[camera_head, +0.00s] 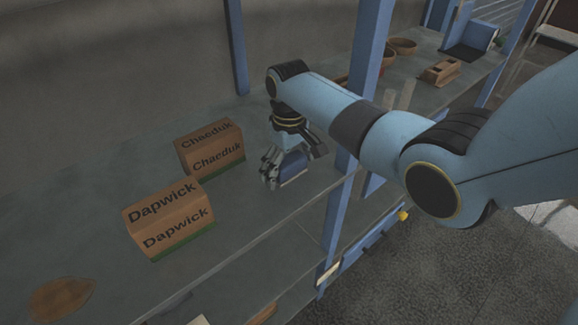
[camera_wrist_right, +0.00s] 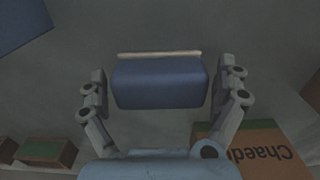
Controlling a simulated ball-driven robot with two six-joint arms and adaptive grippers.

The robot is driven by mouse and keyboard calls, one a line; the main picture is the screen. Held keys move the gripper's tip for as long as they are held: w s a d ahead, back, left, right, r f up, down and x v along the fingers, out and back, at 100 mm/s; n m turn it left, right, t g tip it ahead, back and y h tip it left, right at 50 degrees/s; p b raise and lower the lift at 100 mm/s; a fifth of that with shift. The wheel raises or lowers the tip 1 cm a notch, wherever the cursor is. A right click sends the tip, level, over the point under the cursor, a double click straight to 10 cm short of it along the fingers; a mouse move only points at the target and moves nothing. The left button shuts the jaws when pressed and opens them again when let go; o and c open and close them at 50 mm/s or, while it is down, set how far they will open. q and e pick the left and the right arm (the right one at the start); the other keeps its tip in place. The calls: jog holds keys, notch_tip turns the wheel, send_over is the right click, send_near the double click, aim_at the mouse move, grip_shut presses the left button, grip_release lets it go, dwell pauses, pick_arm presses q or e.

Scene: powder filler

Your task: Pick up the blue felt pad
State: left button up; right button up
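The blue felt pad (camera_head: 293,170) is a blue block with a pale strip along one edge, on the grey shelf right of the Chaeduk box. My right gripper (camera_head: 295,160) is over it, pointing down. In the right wrist view the pad (camera_wrist_right: 160,82) lies between the two spread fingers (camera_wrist_right: 160,90), with a narrow gap showing on each side. The gripper looks open around the pad, not closed on it. Whether the pad touches the shelf is hard to tell. My left gripper is in neither view.
A Chaeduk box (camera_head: 211,151) and a Dapwick box (camera_head: 170,220) stand left of the pad. A blue post (camera_head: 340,205) rises close to its right. A brown flat patch (camera_head: 62,298) lies at front left. Bowls (camera_head: 402,46) and a wooden block (camera_head: 440,72) are farther right.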

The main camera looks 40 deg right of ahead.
aim_at(291, 160)
jog(key=c, duration=0.9)
jog(key=shift+c, duration=0.2)
jog(key=shift+r, duration=0.6)
notch_tip(291, 160, up, 3)
jog(key=shift+s+d+r, duration=0.1)
jog(key=shift+s, duration=0.05)
jog(key=s+d+r, duration=0.2)
jog(key=s+r, duration=0.4)
jog(key=s, duration=0.5)
jog(key=shift+d+r, duration=0.15)
jog(key=shift+r, duration=0.2)
